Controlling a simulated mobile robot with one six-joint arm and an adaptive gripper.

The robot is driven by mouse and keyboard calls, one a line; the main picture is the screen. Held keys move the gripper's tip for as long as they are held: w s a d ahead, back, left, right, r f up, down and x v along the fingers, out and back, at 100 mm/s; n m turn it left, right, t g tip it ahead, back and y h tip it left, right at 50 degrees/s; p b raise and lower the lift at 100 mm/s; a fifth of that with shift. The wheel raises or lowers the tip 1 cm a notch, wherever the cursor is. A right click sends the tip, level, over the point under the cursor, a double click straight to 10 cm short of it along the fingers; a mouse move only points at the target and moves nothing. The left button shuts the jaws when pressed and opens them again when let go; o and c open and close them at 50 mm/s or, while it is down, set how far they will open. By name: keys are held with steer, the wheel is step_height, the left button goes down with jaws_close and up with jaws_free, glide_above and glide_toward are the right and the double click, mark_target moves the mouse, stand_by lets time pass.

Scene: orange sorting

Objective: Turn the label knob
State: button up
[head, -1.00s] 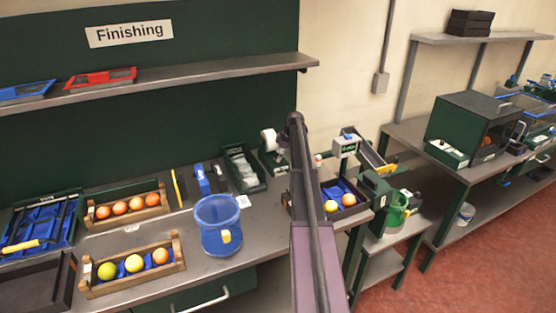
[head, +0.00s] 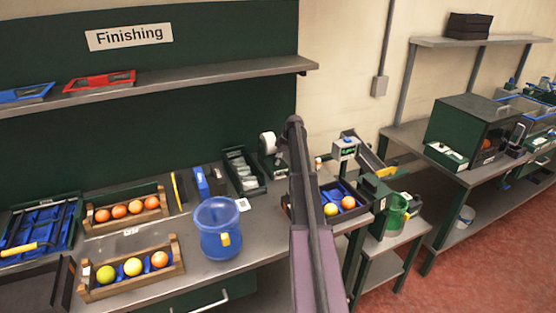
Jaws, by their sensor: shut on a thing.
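A dark green label dispenser (head: 272,162) with a white roll (head: 267,142) stands at the back of the bench, just left of my arm. I cannot make out its knob; my arm hides part of that area. My arm rises from the bottom of the head view, and its upper end is beside the dispenser. My gripper is hidden behind the arm, so its fingers and what they touch do not show.
Two wooden crates of fruit, a back one (head: 126,224) and a front one (head: 131,287), stand on the left. A dark tray (head: 353,214) with fruit sits right of my arm. A dark bin (head: 245,188) of pale packets is near the dispenser. A shelf (head: 170,78) overhangs the bench.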

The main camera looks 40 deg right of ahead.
steer(key=m+t+h, duration=0.1)
steer(key=m, duration=0.3)
steer(key=shift+s+a, duration=0.15)
steer(key=m+h, duration=0.1)
steer(key=m, duration=0.1)
steer(key=m+h, duration=0.1)
steer(key=m, duration=0.1)
steer(key=shift+m+t, duration=0.3)
steer(key=shift+m, duration=0.1)
steer(key=m, duration=0.2)
steer(key=m+h, duration=0.1)
steer(key=m, duration=0.1)
steer(key=shift+a+h, duration=0.1)
steer(key=shift+h, duration=0.2)
steer(key=shift+m+g+h, duration=0.4)
steer(key=shift+m+h, duration=0.3)
steer(key=shift+m, duration=1.6)
steer(key=o, duration=1.1)
steer(key=shift+o, duration=0.2)
